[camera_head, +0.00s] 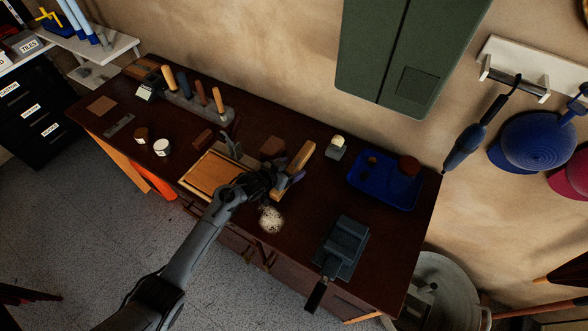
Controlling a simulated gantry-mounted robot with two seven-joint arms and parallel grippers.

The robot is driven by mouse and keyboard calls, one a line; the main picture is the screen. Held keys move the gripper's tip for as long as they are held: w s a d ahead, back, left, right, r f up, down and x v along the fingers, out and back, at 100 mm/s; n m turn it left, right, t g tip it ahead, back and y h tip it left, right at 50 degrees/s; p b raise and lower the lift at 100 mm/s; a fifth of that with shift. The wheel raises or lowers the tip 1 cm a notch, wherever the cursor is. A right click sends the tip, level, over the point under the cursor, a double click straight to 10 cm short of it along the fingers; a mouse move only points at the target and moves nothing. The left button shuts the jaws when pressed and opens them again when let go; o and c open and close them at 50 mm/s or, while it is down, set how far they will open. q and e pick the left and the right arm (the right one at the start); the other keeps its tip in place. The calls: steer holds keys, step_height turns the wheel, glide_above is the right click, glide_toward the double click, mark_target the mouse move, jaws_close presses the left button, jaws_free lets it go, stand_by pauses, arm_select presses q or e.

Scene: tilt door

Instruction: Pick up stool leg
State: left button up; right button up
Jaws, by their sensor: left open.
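A light wooden bar (302,159), which looks like the stool leg, is near the middle of the dark workbench and slants up to the right. My left gripper (284,181) is open at the lower part of this bar, with a finger showing beside it. I cannot tell whether the fingers touch the bar, as the gripper hides part of it. My right gripper is not in view.
A wooden board (210,174) lies left of my gripper. A blue tray (388,185) and a grey vise (342,247) stand to the right. A rack of upright tools (197,104) is at the back left. A pale pile (271,218) lies near the front edge.

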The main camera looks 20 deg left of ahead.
arm_select(q)
steer(key=c, duration=1.3)
steer(key=shift+r, duration=0.1)
